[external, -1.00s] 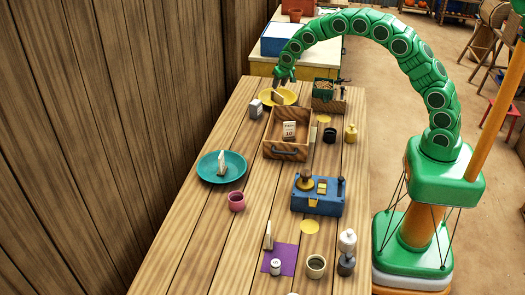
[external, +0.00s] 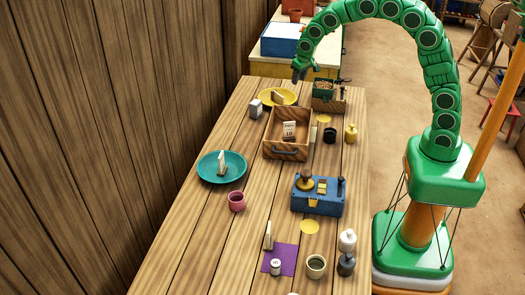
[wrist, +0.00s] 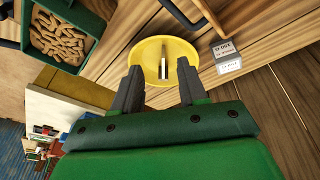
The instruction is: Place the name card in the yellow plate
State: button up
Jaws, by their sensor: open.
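The yellow plate (external: 290,98) lies near the far end of the wooden table. A pale, thin card (external: 277,97), which looks like the name card, stands in it. The wrist view shows the yellow plate (wrist: 183,47) with the card (wrist: 163,69) seen edge-on inside its rim. My gripper (external: 298,78) is above and slightly right of the plate, clear of the card. In the wrist view my gripper (wrist: 160,80) has its fingers spread apart, with the card seen in the gap between them. The writing on the card cannot be read.
A grey labelled box (external: 255,108) stands left of the plate. A wooden drawer box (external: 287,153) holding a card is in front. A green bin (external: 326,101) is at right. A teal plate (external: 207,174) with another card and a blue device (external: 318,195) are nearer.

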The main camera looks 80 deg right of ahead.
jog(key=s+a+r+n+g, duration=0.1)
jog(key=s+a+r, duration=0.2)
jog(key=s+a, duration=0.3)
jog(key=s+a+r+n+y, duration=0.1)
jog(key=s+a+r, duration=0.15)
jog(key=s, duration=0.55)
jog(key=s+a+r+n+g, duration=0.1)
jog(key=s+a+r, duration=0.2)
jog(key=s+a, duration=0.3)
jog(key=s+a+n+g, duration=0.1)
jog(key=s+a+n, duration=0.1)
jog(key=s, duration=1)
jog(key=s+a+n+y, duration=0.1)
jog(key=s+a, duration=0.4)
jog(key=s, duration=0.7)
jog(key=shift+s+a+f+n+g, duration=0.15)
jog(key=shift+s+a+n+g, duration=0.15)
jog(key=shift+s+n+g, duration=0.15)
